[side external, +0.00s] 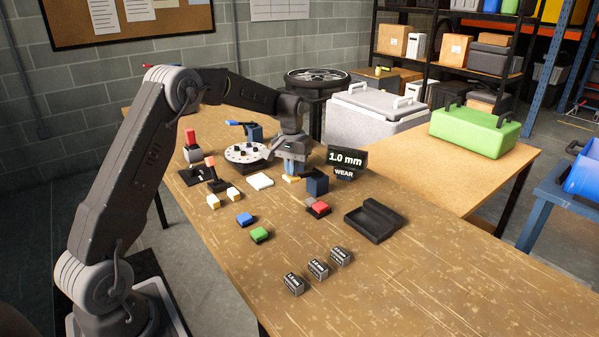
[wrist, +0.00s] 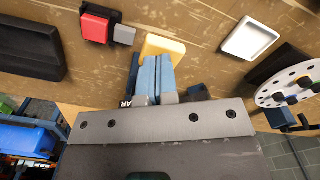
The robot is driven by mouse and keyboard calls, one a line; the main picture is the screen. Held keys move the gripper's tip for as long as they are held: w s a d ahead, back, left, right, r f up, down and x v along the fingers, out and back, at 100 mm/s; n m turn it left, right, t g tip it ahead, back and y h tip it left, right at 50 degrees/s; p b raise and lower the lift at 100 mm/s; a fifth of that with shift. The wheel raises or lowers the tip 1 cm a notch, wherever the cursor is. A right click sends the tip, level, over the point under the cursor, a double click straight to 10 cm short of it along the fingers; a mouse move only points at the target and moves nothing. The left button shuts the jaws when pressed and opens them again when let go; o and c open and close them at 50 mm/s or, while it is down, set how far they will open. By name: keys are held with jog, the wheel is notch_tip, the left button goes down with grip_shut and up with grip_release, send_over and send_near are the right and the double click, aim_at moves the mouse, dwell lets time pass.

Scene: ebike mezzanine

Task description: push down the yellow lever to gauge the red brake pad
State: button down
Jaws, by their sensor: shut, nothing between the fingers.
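The yellow lever (side external: 291,179) shows beside a dark blue gauge block (side external: 317,183); it also shows in the wrist view (wrist: 163,45). My gripper (side external: 289,173) is shut and empty, pointing down, with its blue fingertips (wrist: 156,62) at the yellow lever. They overlap its edge in the wrist view; I cannot tell how firmly they press. The red brake pad (side external: 319,209) lies on the table in front of the gauge block, next to a small grey piece (wrist: 124,35). The gauge display (side external: 345,161) reads "1.0 mm WEAR".
A black tray (side external: 373,221) lies right of the red pad. Blue (side external: 245,219) and green (side external: 260,235) pads lie in front, with several labelled blocks (side external: 318,269) nearer the edge. A white square tray (side external: 260,181) and a round disc (side external: 246,153) stand left of my gripper.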

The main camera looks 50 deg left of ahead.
jog(key=shift+r, duration=2.55)
jog(key=s+d+r+m+t, duration=0.3)
jog(key=s+d+r, duration=0.8)
jog(key=s+d, duration=0.25)
jog(key=s+d+f+m+t, duration=0.1)
jog(key=s+d, duration=0.3)
jog(key=s, duration=0.4)
jog(key=s+d+f+m+t, duration=0.1)
jog(key=s+d, duration=0.3)
jog(key=s, duration=0.4)
jog(key=shift+d+f+m+t, duration=0.25)
jog(key=shift+f+m, duration=0.25)
jog(key=shift+f, duration=0.35)
